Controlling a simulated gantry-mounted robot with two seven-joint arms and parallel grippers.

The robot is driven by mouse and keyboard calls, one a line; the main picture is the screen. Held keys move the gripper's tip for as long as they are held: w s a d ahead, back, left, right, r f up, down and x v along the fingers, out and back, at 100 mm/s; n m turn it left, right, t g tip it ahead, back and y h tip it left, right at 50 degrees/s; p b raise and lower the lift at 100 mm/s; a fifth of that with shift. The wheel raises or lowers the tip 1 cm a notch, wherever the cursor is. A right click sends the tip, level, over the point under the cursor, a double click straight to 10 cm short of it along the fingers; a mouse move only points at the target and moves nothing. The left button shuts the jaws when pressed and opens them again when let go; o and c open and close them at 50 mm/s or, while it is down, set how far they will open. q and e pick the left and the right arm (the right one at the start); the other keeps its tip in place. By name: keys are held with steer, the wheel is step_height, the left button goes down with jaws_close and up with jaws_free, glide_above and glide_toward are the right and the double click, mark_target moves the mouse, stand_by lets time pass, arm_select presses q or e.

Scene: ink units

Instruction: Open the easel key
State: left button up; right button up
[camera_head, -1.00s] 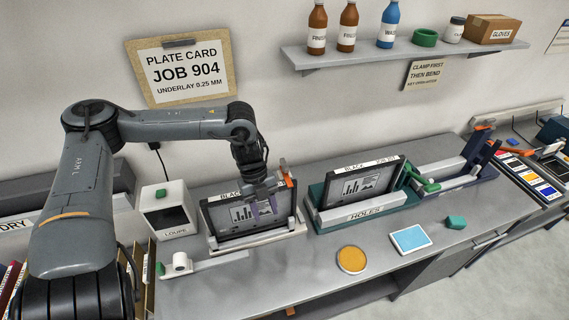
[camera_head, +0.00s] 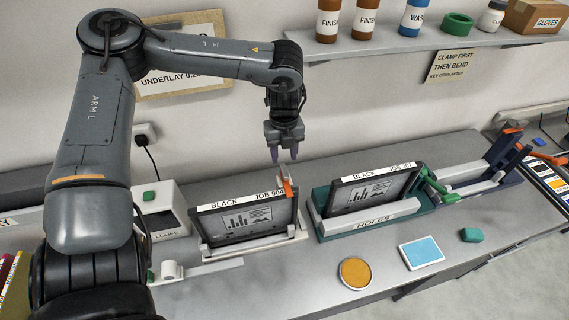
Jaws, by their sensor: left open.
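The orange easel key (camera_head: 286,187) stands at the upper right corner of the white easel (camera_head: 292,238). It leans with its top to the left, and a small pale piece sits beside it. The easel holds a dark-framed plate (camera_head: 240,221) labelled BLACK JOB 904, which stands tilted back. My left gripper (camera_head: 284,161) hangs just above the key with its fingers pointing down, open and empty. It looks apart from the key, though the depth between them is hard to judge. My right gripper is not in view.
A green holder (camera_head: 372,224) labelled HOLES carries a second plate to the right, with a blue device (camera_head: 490,168) beyond. The loupe box (camera_head: 165,214) is left of the easel. An orange disc (camera_head: 355,272) and blue pad (camera_head: 422,252) lie in front. The shelf (camera_head: 400,42) is above.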

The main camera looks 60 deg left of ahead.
mark_target(284, 169)
arm_select(q)
steer(key=shift+f+p, duration=0.5)
steer(key=shift+f, duration=2.5)
jaws_close()
